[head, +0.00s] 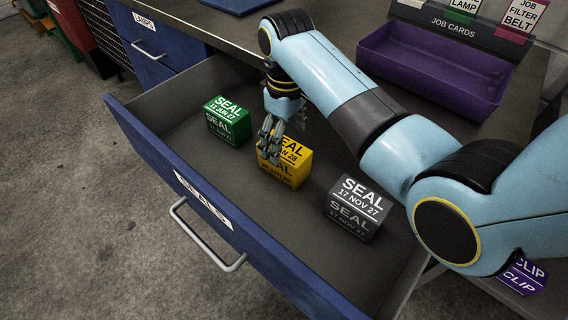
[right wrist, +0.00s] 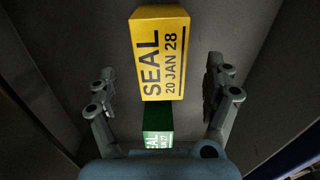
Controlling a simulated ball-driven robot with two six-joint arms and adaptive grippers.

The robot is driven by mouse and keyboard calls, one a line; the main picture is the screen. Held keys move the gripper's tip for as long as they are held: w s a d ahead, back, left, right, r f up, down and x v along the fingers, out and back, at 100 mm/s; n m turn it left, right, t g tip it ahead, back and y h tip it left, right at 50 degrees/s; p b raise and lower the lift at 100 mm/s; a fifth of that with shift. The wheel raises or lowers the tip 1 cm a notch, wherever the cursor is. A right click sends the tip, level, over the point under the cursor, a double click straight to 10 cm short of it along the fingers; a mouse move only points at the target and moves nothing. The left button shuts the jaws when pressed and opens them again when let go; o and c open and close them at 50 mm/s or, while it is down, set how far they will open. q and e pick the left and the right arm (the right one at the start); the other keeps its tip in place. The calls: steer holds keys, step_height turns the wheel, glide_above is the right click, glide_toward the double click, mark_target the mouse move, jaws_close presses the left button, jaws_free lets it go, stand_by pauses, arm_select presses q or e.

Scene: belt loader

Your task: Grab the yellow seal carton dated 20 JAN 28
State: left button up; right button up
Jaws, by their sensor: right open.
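The yellow seal carton (head: 284,168) sits in the open drawer between a green and a dark grey carton. In the right wrist view its face reads SEAL 20 JAN 28 (right wrist: 160,55). My right gripper (head: 270,138) is over the carton in the head view and hides part of its top. In the right wrist view the open fingers (right wrist: 166,85) stand wide on either side, with the carton between and beyond their tips. They look empty. My left gripper is not in view.
A green carton (head: 228,121) dated 11 JUN 27 and a grey carton (head: 354,208) dated 17 NOV 27 flank the yellow one. The blue drawer front (head: 200,185) and its walls enclose them. A purple tray (head: 435,68) stands on the counter.

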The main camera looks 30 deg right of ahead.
step_height(320, 180, down, 8)
steer(key=shift+w+a+f+b, duration=0.15)
steer(key=shift+f+b, duration=0.05)
steer(key=shift+b, duration=0.75)
steer(key=shift+c, duration=0.3)
steer(key=c, duration=1.2)
